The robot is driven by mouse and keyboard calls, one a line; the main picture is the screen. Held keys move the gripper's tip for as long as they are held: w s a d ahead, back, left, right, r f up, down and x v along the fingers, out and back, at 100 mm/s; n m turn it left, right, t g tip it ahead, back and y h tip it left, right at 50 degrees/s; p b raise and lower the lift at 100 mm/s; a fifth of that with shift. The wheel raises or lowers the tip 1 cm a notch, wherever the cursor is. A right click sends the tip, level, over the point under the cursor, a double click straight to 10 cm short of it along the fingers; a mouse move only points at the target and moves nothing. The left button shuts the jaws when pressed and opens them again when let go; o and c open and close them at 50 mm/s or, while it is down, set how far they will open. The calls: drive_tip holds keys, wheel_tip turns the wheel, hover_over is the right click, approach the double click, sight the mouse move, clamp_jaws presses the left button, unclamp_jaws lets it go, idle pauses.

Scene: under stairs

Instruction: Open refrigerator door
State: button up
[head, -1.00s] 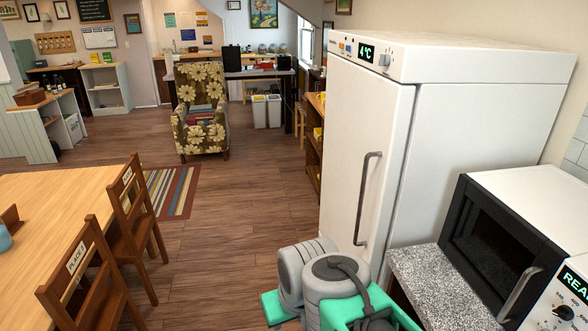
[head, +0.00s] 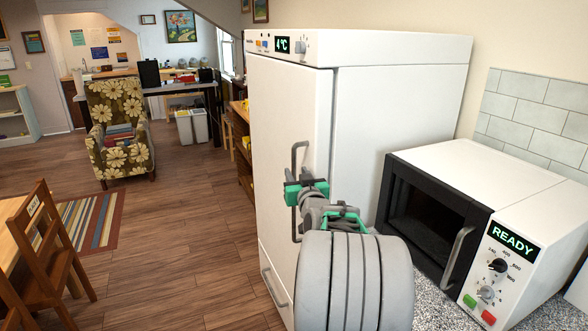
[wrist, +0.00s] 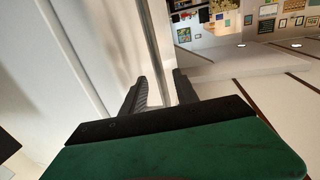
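The white refrigerator (head: 400,110) stands right of centre in the head view, its display reading 4°C. Its door (head: 280,125) looks shut. The vertical grey door handle (head: 294,160) is on the door's right side, partly hidden by my gripper (head: 305,188). In the wrist view, the handle bar (wrist: 158,45) runs down between the two dark fingers of my gripper (wrist: 160,88). The fingers are apart, with a gap visible beside the bar. I cannot tell whether either finger touches it.
A microwave (head: 450,210) reading READY sits on the speckled counter (head: 430,300) at the right, close to my arm. A second, lower handle (head: 273,288) is below the door. Wooden floor (head: 180,220) left of the refrigerator is clear; a chair (head: 45,255) stands farther left.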

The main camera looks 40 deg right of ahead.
sight(295, 169)
drive_tip(key=p+x, duration=0.1)
drive_tip(key=x, duration=0.3)
drive_tip(key=shift+w, duration=0.15)
drive_tip(key=shift+c, duration=0.6)
clamp_jaws()
idle(0.6)
